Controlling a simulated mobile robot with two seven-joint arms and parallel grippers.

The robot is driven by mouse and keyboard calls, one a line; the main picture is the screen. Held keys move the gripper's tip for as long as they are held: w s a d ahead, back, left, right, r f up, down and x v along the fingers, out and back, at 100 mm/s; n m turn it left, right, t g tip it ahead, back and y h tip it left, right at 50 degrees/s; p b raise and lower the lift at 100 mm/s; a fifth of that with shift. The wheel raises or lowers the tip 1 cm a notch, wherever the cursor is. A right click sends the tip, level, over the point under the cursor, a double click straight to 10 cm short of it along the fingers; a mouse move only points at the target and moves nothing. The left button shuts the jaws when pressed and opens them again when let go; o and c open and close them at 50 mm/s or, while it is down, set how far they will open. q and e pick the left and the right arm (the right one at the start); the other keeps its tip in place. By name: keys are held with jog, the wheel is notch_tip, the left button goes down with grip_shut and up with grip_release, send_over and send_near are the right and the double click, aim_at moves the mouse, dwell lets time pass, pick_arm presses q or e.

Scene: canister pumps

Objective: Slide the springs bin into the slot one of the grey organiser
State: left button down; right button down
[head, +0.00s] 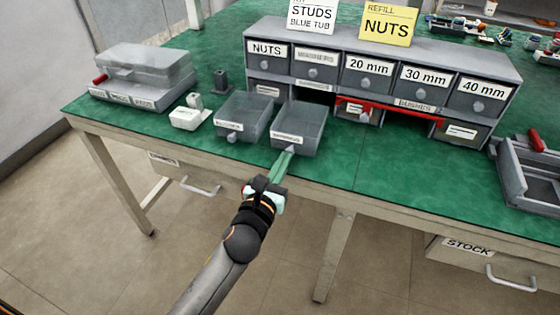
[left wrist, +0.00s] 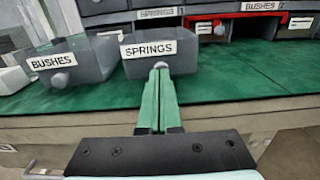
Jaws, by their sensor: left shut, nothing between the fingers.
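The grey springs bin (head: 299,128) sits on the green bench top in front of the organiser, its labelled front towards me. In the left wrist view the springs bin (left wrist: 158,52) fills the centre, and its knob shows just beyond my fingertips. My left gripper (head: 287,153) is shut and empty, its green fingers together at the bin's front; I cannot tell if they touch it. The grey organiser (head: 427,54) stands behind. A dark opening (head: 313,98) in its lower row lies behind the springs bin, under a small label. My right gripper is not in view.
The bushes bin (head: 243,120) stands just left of the springs bin. A red strip (head: 390,108) runs along the organiser's lower row. A clear-lidded case (head: 146,70) and a white block (head: 187,117) are at left, a grey tray (head: 528,178) at right. Bench right of the springs bin is clear.

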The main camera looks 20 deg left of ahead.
aim_at(292, 145)
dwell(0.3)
pick_arm(q)
jog(key=shift+w, duration=0.1)
jog(key=shift+w+r, duration=0.1)
jog(key=shift+w, duration=0.25)
jog(key=w, duration=0.5)
jog(key=shift+w+d+p, duration=0.1)
jog(key=shift+d+p, duration=0.05)
jog(key=shift+p, duration=0.25)
jog(key=shift+w, duration=0.4)
